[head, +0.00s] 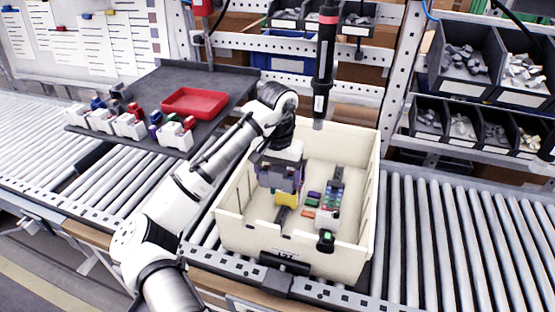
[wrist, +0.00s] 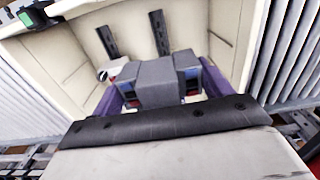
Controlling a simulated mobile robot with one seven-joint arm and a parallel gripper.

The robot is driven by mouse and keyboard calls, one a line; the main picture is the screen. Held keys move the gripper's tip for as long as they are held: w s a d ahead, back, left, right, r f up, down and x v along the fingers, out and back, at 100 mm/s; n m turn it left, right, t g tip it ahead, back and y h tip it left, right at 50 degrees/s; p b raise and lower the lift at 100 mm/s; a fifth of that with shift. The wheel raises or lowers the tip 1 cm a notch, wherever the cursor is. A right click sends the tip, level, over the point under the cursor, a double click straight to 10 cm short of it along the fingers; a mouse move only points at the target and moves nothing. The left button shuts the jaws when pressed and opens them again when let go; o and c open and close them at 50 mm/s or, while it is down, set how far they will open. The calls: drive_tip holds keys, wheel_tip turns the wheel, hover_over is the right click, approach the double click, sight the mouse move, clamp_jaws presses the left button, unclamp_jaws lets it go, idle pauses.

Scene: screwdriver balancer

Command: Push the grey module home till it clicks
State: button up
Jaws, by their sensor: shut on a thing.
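My gripper (head: 280,177) is inside the cream tote (head: 365,200), left of its middle, with its fingers pointing down. In the wrist view its purple fingers are on either side of a grey module (wrist: 160,78), and it is shut on it. Two short dark rails (wrist: 158,32) show on the tote floor beyond the module. In the head view a yellow block (head: 287,199) shows right below the gripper; I cannot tell whether it touches the module. The module's underside and any contact with a rail are hidden.
A black screwdriver (head: 325,60) hangs over the tote's back wall. A dark tray table (head: 150,90) with a red tray (head: 195,102) stands left.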

drive_tip(key=shift+w+f, duration=0.1)
drive_tip(key=shift+w, duration=0.05)
drive_tip(key=shift+f, duration=0.5)
wheel_tip(320, 180, down, 12)
drive_tip(key=b, duration=0.9)
drive_tip(key=shift+f, duration=0.2)
drive_tip(key=shift+f+b, duration=0.55)
drive_tip(key=shift+f, duration=1.15)
drive_tip(key=shift+f, duration=0.2)
